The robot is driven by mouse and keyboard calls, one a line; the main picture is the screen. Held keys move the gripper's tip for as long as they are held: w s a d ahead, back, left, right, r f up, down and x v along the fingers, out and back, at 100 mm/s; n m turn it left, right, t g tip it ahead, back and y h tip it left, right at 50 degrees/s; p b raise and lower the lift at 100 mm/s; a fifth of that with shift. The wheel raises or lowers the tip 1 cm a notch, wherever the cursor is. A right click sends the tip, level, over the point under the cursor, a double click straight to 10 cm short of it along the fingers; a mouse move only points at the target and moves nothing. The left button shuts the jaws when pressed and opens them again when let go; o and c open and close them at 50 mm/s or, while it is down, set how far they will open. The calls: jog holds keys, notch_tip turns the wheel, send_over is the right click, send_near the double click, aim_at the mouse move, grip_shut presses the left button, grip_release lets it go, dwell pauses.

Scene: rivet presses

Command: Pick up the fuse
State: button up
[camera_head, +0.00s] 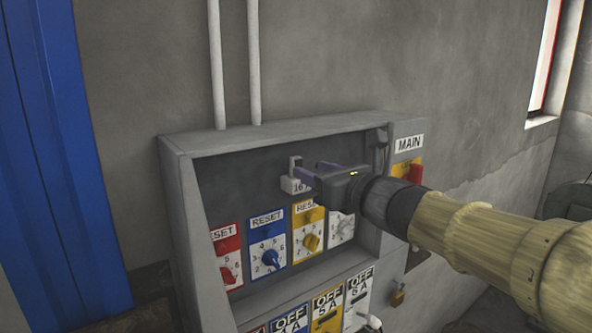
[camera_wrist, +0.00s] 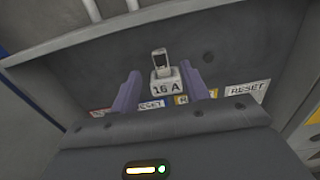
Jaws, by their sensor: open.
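The fuse (camera_wrist: 162,85) is a small pale block marked 16 A with an upright tab on top. In the wrist view it sits at the back of the panel recess, in line with the gap between my fingers. In the head view the fuse (camera_head: 293,184) is just left of my fingertips, partly hidden by them. My gripper (camera_head: 313,172) is open, with its two purple fingers spread. In the wrist view my gripper (camera_wrist: 163,92) has one finger on each side of the fuse, and no contact shows.
The grey panel box (camera_head: 178,165) has raised walls around the recess. Below the fuse are RESET dials in red (camera_head: 227,258), blue (camera_head: 267,245) and yellow (camera_head: 307,232), with OFF labels lower down. A MAIN switch (camera_head: 415,174) is at right. A blue post (camera_head: 60,150) stands left.

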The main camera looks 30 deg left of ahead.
aim_at(299, 160)
jog(key=p+x, duration=0.2)
jog(key=x, duration=0.2)
jog(key=shift+r+p, duration=0.35)
jog(key=shift+p, duration=0.05)
jog(key=shift+w+a+f, duration=0.2)
jog(key=shift+w+a, duration=0.05)
jog(key=shift+a, duration=0.05)
jog(key=shift+s+d, duration=0.1)
grip_shut()
jog(key=shift+r, duration=0.2)
